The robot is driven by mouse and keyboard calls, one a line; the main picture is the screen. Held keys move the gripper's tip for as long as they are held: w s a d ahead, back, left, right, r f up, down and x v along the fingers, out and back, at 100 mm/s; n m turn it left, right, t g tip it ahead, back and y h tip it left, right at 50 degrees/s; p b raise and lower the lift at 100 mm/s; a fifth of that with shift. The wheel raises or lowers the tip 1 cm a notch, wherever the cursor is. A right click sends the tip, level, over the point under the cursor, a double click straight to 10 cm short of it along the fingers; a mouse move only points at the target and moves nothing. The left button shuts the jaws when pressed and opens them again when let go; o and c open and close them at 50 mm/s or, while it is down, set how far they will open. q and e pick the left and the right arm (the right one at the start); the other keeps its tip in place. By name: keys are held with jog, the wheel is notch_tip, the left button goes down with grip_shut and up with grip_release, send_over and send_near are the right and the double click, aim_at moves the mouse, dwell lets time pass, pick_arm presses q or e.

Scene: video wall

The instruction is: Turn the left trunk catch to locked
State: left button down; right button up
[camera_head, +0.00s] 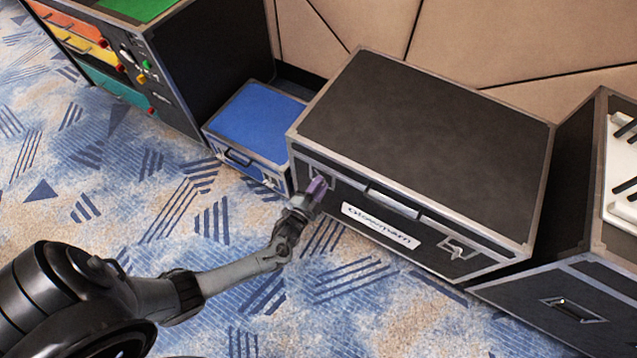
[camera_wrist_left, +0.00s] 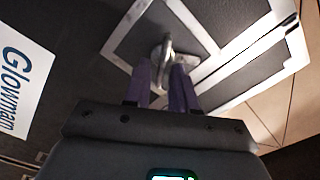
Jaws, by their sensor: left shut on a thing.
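The black trunk (camera_head: 425,140) with grey metal edges stands on the carpet, lid shut, a white label (camera_head: 380,226) on its front. My left gripper (camera_head: 318,186) is at the left end of the trunk's front, over the left catch, which it mostly hides in the head view. In the left wrist view the left catch (camera_wrist_left: 166,48) is a silver metal piece on a plate, between the purple fingertips of my left gripper (camera_wrist_left: 174,72), which are shut on it. The right catch (camera_head: 457,249) shows free near the trunk's right end. My right gripper is not in view.
A small blue case (camera_head: 256,122) stands close to the trunk's left side. A black cabinet with coloured drawers (camera_head: 125,60) is at the upper left. Another dark case (camera_head: 570,300) stands close on the right. Patterned carpet (camera_head: 150,190) in front is clear.

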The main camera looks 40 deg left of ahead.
pick_arm(q)
jog(key=shift+d+f+m+p, duration=0.1)
jog(key=shift+f+m+p, duration=0.1)
jog(key=shift+m, duration=0.85)
jog(key=shift+a+f+m+p, duration=0.1)
jog(key=shift+m+p, duration=0.15)
jog(key=shift+m, duration=0.85)
jog(key=shift+d+f+m+p, duration=0.1)
jog(key=shift+m+p, duration=0.1)
jog(key=shift+m, duration=0.85)
jog(key=c, duration=1.3)
grip_release()
jog(key=shift+o, duration=0.2)
jog(key=shift+s, duration=0.1)
